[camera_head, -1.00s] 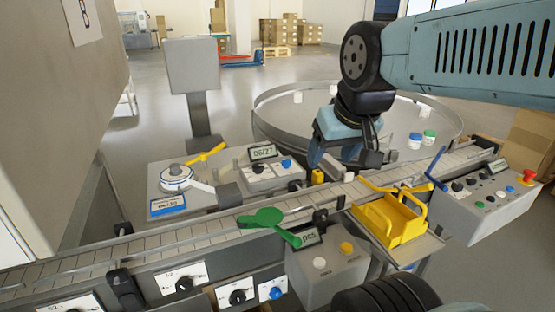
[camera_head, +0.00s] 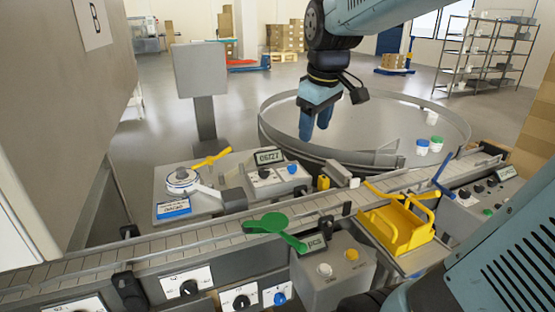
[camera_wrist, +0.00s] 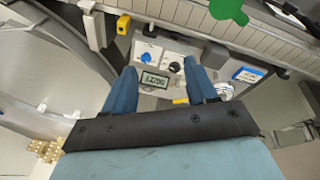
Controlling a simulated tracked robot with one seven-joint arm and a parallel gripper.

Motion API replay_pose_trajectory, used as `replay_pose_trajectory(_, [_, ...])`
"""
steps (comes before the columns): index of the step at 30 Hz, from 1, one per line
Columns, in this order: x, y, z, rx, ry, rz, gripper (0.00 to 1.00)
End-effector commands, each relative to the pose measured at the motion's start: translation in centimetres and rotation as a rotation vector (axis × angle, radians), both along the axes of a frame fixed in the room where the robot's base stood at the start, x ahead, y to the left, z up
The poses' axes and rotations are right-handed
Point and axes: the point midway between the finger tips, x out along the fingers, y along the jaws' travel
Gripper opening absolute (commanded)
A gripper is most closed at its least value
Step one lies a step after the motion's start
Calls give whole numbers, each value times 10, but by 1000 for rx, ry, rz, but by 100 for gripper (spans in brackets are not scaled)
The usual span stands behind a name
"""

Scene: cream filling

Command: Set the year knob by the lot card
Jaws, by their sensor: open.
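A grey coder box carries a small display (camera_head: 269,157) that seems to read 06/27. On the box are a black knob (camera_head: 264,174) and a blue knob (camera_head: 292,169); I cannot tell from their marks which sets the year. In the wrist view the display (camera_wrist: 153,80), black knob (camera_wrist: 175,67) and blue knob (camera_wrist: 147,57) lie between my fingers. A blue-and-white card (camera_head: 173,209), perhaps the lot card, lies left of the box; its print is too small to read. My gripper (camera_head: 315,128) is open, empty, pointing down, above and behind the box.
A conveyor (camera_head: 130,257) runs in front of the box. A round turntable (camera_head: 375,120) with white, green and blue jars stands behind. A yellow lever (camera_head: 212,158), a green paddle (camera_head: 268,223) and a yellow tray (camera_head: 395,232) are nearby.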

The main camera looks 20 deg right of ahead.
Motion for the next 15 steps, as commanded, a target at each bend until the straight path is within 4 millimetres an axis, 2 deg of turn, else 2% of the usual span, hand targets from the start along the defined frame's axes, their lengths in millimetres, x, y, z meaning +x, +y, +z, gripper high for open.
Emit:
replay_pose_trajectory(3, [32,-1,-3,-32,55,122,57])
replay_pose_trajectory(15, [129,-4,-31,-86,215,548,57])
